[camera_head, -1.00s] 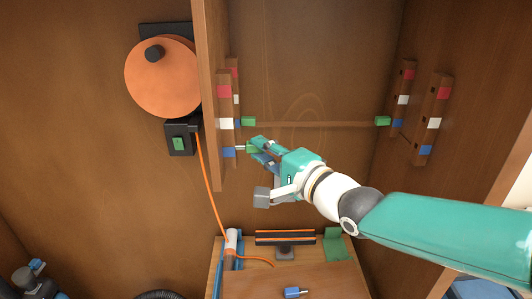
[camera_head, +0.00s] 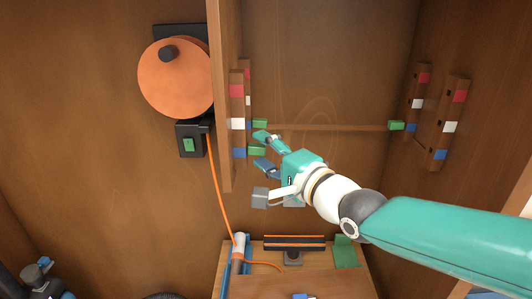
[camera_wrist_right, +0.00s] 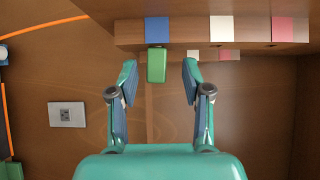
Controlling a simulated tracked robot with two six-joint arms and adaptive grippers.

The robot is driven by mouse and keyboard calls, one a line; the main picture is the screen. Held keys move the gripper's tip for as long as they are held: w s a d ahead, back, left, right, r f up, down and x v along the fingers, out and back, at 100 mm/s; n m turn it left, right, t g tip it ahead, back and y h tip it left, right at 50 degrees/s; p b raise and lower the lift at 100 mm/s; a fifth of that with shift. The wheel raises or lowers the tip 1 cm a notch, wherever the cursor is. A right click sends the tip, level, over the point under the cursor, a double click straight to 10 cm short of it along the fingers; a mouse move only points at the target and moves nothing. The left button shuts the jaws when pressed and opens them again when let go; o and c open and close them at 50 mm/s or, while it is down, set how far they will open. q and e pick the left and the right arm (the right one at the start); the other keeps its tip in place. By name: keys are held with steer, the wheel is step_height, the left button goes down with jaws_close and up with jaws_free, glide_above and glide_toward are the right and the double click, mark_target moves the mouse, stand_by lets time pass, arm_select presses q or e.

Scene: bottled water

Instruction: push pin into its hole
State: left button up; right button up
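The green pin (camera_head: 255,151) sticks out beside the blue mark of the front holed strip (camera_head: 237,90) on the cabinet's left wall. In the right wrist view the green pin (camera_wrist_right: 156,66) stands by the blue square, between the fingers. My right gripper (camera_head: 264,152) is open around the pin's end. In the wrist view both fingertips (camera_wrist_right: 157,72) are clear of it, with a gap on each side. The hole and the pin's shaft are hidden.
Another green pin (camera_head: 260,123) sits in the rear left strip and one (camera_head: 396,125) on the right side. An orange disc (camera_head: 176,77) and a black switch box (camera_head: 190,139) are left of the cabinet wall. An orange cord hangs down.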

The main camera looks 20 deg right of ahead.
steer(key=v, duration=1.2)
stand_by(0.5)
